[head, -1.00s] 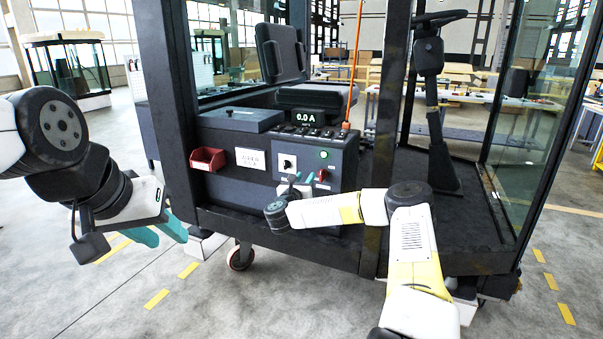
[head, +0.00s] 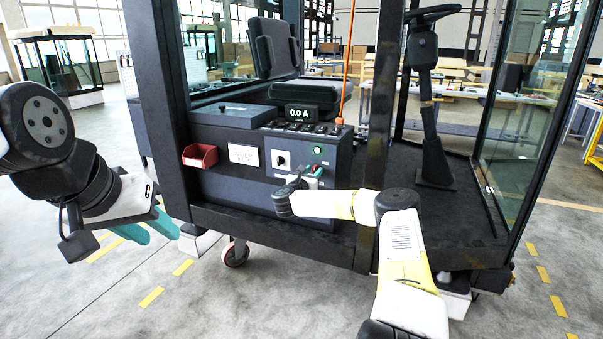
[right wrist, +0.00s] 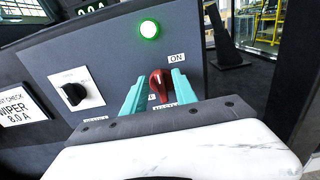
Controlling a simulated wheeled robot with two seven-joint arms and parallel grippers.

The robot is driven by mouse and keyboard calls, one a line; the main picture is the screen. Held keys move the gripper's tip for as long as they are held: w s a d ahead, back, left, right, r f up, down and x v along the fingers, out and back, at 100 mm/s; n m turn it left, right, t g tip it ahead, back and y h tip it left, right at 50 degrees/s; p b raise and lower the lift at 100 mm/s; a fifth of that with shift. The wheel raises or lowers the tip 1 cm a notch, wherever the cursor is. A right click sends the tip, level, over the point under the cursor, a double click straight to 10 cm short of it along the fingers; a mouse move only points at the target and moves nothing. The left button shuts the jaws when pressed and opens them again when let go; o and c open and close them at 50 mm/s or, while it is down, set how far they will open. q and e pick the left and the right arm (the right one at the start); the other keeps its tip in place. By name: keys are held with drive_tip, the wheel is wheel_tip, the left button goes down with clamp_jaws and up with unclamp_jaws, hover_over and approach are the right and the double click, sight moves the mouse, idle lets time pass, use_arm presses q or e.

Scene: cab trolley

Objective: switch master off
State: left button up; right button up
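The red master switch handle (right wrist: 160,84) stands about upright on the dark control panel in the right wrist view, with an "ON" label (right wrist: 176,57) at its upper right. Its lower label is partly hidden. My right gripper (right wrist: 158,88) is open, with one teal finger on each side of the handle. Whether a finger touches it I cannot tell. In the head view the red handle (head: 320,171) is small and partly covered by my right gripper (head: 312,178). My left gripper (head: 148,230) is open and empty at the left, away from the panel.
A green lamp (right wrist: 149,30) is lit above the handle. A black rotary switch (right wrist: 74,94) sits to its left. A display (head: 300,113) reads 0.0 A. A red bin (head: 199,156) hangs at the panel's left. Dark cab posts (head: 380,110) stand beside my right arm.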

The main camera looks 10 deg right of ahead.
drive_tip(key=shift+c, duration=0.2)
clamp_jaws()
drive_tip(key=n, duration=0.6)
drive_tip(key=f+n, duration=0.1)
drive_tip(key=n, duration=0.5)
drive_tip(key=a+n, duration=0.1)
drive_tip(key=n, duration=0.5)
drive_tip(key=shift+w+a+f, duration=0.1)
drive_tip(key=shift+w+f, duration=0.1)
drive_tip(key=shift+w, duration=0.15)
idle(0.4)
drive_tip(key=shift+o, duration=0.2)
unclamp_jaws()
